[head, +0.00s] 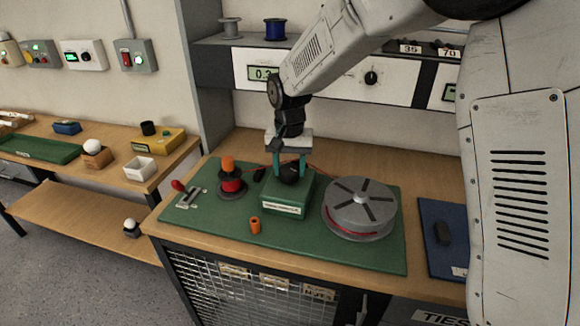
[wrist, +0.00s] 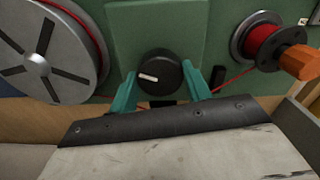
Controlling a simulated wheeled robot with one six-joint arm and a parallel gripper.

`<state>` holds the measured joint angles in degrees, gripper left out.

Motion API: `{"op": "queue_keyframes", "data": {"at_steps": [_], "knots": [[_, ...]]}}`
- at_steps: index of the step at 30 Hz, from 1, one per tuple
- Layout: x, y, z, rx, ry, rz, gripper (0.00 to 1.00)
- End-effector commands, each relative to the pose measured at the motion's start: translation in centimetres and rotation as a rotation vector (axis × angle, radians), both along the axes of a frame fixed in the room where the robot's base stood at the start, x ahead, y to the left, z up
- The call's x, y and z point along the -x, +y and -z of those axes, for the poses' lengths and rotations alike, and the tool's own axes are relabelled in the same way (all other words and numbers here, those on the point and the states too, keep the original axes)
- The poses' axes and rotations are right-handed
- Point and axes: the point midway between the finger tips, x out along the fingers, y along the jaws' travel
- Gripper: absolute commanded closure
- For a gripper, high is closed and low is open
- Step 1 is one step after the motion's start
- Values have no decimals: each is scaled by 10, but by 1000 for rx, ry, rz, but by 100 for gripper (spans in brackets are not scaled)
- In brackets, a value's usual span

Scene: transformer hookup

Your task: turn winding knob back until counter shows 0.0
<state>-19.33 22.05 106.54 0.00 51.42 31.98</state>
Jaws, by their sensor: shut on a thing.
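The winding knob (wrist: 160,74) is a black round knob with a white pointer mark on top of a green winder box (head: 285,204). My gripper (head: 290,166) points down over the box, its teal fingers on either side of the knob. In the wrist view my gripper (wrist: 168,92) is shut on the knob, with the pointer mark lying nearly level. A counter display (head: 262,73) on the panel behind starts with "0."; its last digit is partly covered by my arm and cannot be read surely.
A large grey reel (head: 359,207) with red wire stands right of the box. A small red wire spool (head: 231,182) with an orange top stands left. An orange cylinder (head: 255,225) stands at the front of the green mat (head: 325,253). A blue mat (head: 437,213) lies at right.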

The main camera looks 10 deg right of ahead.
Motion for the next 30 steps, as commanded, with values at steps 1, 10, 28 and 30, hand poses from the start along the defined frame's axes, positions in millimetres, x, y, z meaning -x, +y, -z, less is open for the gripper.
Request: {"op": "queue_keyframes", "data": {"at_steps": [1,10,28,30], "knots": [[0,0,0,0,0,-44,75],[0,0,0,0,0,-330,75],[0,1,0,0,0,-850,75],[0,1,0,0,0,-893,75]]}}
